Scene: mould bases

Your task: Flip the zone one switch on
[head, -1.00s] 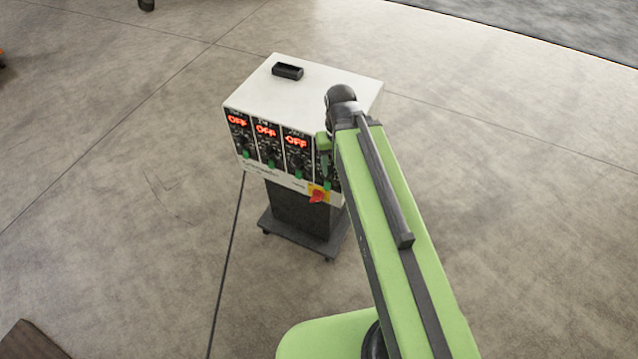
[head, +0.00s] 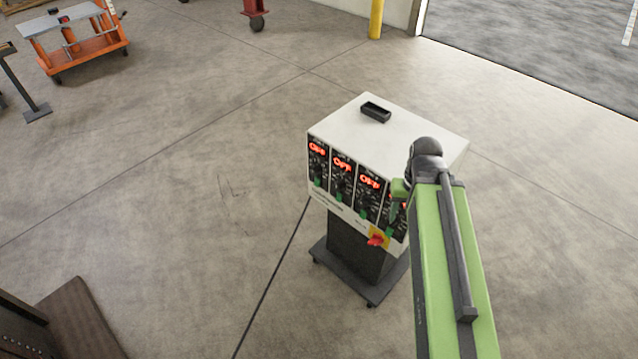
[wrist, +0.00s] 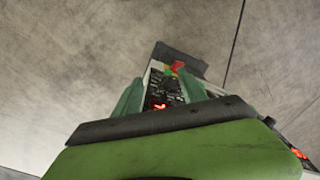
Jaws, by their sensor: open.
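The controller box (head: 430,140) is white and stands on a dark wheeled stand. Its front carries several black zone panels with red displays; the three left ones read OFF. The leftmost panel (head: 317,168) has a small green switch (head: 317,183) at its bottom; the zone labels are too small to read. My gripper (head: 398,200) is in front of the rightmost panel and partly covers it. In the wrist view my gripper's green fingers (wrist: 160,90) are apart and empty, with one panel (wrist: 166,86) showing between them. Contact cannot be told.
A red knob on a yellow plate (head: 377,240) sits below the right panels. A black tray (head: 376,111) lies on the box top. An orange cart (head: 85,45) stands far left; the floor around the box is clear.

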